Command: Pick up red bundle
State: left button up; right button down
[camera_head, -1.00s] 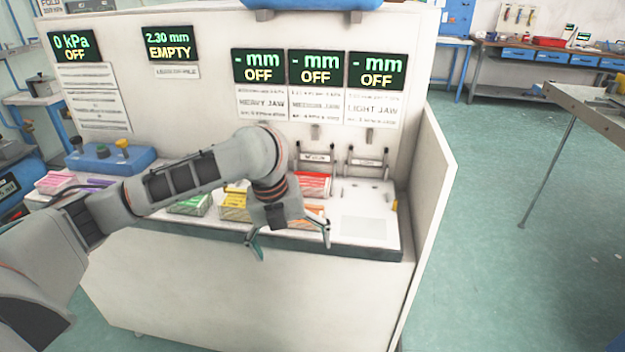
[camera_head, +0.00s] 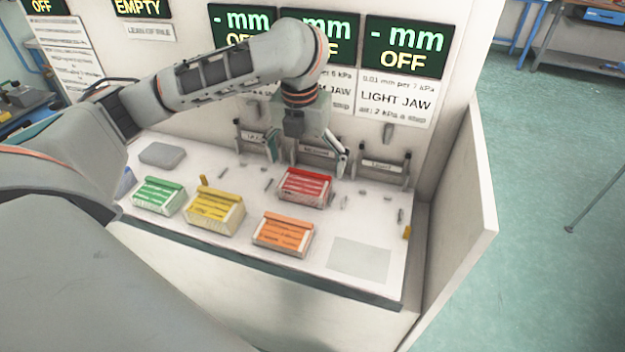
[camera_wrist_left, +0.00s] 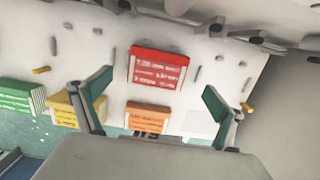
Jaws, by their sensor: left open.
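The red bundle (camera_head: 305,187) lies on the white bench top, in front of the middle jaw fixture. It also shows in the left wrist view (camera_wrist_left: 158,68), beyond the fingertips and between their lines. My left gripper (camera_head: 308,168) is open and empty, pointing down above and behind the red bundle in the head view. Its two fingers show apart in the left wrist view (camera_wrist_left: 156,92), and neither appears to touch the bundle. My right gripper is not in view.
An orange bundle (camera_head: 283,234), a yellow bundle (camera_head: 215,212) and a green bundle (camera_head: 158,196) lie nearby. Jaw fixtures (camera_head: 384,166) stand along the back panel. Small pegs dot the bench top. A grey pad (camera_head: 360,260) at front right is bare. A side panel (camera_head: 462,215) bounds the right.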

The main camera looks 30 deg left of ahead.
aim_at(305, 182)
pick_arm(q)
notch_tip(305, 182, down, 2)
jog(key=shift+s+f+b, duration=0.1)
jog(key=shift+b, duration=0.2)
jog(key=f+b, duration=0.1)
jog(key=f, duration=0.3)
jog(key=shift+w+a+f+b, duration=0.1)
jog(key=shift+w+a+b, duration=0.1)
jog(key=shift+b, duration=0.15)
jog(key=shift+w+f, duration=0.15)
jog(key=shift+f, duration=0.25)
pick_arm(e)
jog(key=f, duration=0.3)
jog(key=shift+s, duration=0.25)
pick_arm(q)
jog(key=shift+r, duration=0.1)
jog(key=c, duration=1.3)
jog(key=shift+c, duration=1)
